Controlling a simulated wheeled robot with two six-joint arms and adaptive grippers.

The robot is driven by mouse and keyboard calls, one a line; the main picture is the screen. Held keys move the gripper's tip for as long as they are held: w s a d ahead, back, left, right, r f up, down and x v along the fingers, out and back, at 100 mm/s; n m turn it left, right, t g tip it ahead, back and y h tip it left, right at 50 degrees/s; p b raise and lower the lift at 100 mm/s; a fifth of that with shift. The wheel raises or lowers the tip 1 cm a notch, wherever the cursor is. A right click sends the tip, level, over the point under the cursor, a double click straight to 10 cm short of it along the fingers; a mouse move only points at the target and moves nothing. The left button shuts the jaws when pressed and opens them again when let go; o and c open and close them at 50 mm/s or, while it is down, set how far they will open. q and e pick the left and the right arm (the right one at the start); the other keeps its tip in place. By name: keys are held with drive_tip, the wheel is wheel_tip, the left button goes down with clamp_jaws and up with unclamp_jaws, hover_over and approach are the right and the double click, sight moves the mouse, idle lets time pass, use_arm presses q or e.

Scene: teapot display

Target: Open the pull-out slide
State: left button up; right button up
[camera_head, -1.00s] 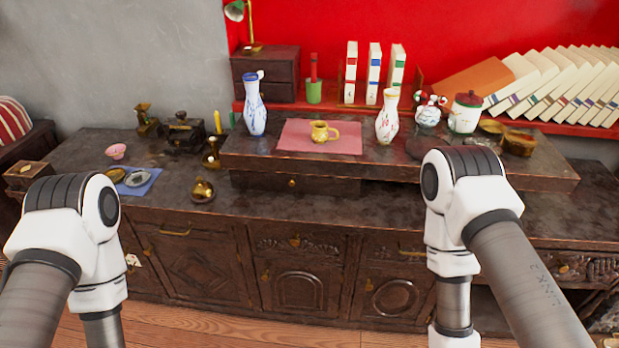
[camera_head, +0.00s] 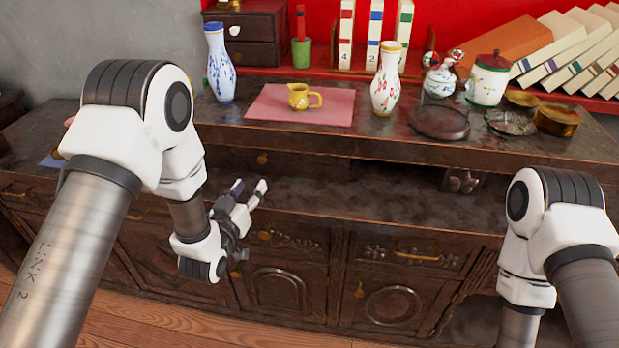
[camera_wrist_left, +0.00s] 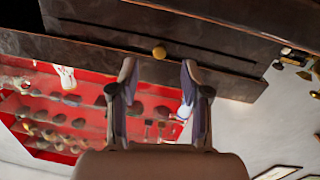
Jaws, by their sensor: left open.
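The pull-out slide (camera_head: 300,163) is a dark wooden drawer front under the raised top of the cabinet, with a small round brass knob (camera_head: 262,158). It looks shut. My left gripper (camera_head: 249,187) is open and empty, in front of and a little below the knob in the head view. In the left wrist view the knob (camera_wrist_left: 159,52) shows just beyond and between the fingertips (camera_wrist_left: 158,68), apart from both. My right arm shows at the right of the head view, but its gripper is out of the picture.
The lower counter (camera_head: 380,200) is bare in the middle. Several books lean at the right.

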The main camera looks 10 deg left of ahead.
sight(261, 161)
use_arm(q)
drive_tip(key=shift+w+a+r+t+b, duration=0.15)
drive_tip(key=shift+w+r+t, duration=0.1)
drive_tip(key=shift+r, duration=0.15)
drive_tip(key=shift+w+a+r+t+b, duration=0.15)
drive_tip(key=shift+r+t, duration=0.1)
drive_tip(key=shift+r, duration=0.15)
drive_tip(key=w, duration=0.4)
drive_tip(key=w+d, duration=0.1)
drive_tip(key=w, duration=0.2)
drive_tip(key=shift+f, duration=0.2)
clamp_jaws()
